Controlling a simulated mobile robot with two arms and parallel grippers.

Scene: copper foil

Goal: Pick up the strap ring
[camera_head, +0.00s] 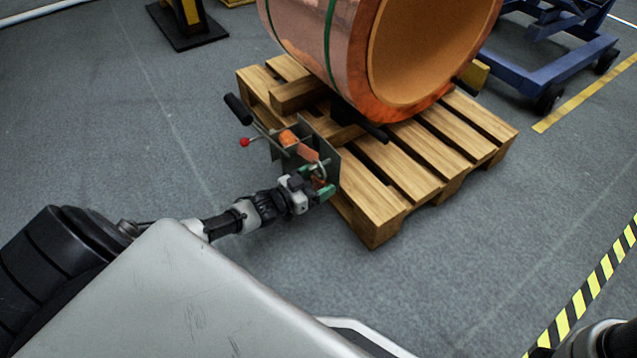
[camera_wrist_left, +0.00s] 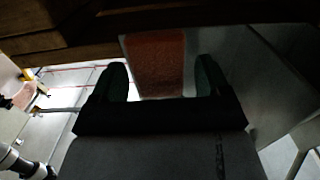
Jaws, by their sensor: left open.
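My left gripper (camera_head: 321,180) reaches the near left side of the pallet, beside a grey plate-sided device with an orange part (camera_head: 308,153). A small curved piece lies right at the fingertips; I cannot tell whether it is the strap ring. In the left wrist view, the open fingers of my left gripper (camera_wrist_left: 161,78) stand either side of a flat orange-red piece (camera_wrist_left: 155,62), with gaps at both sides. I cannot tell whether this piece belongs to the strap ring. My right gripper is not in view.
A large copper foil coil (camera_head: 345,50) with green straps rests on a wooden pallet (camera_head: 375,205). The device has a black handle (camera_head: 238,109) and a red knob (camera_head: 244,142). A blue wheeled frame (camera_head: 550,75) stands at the upper right.

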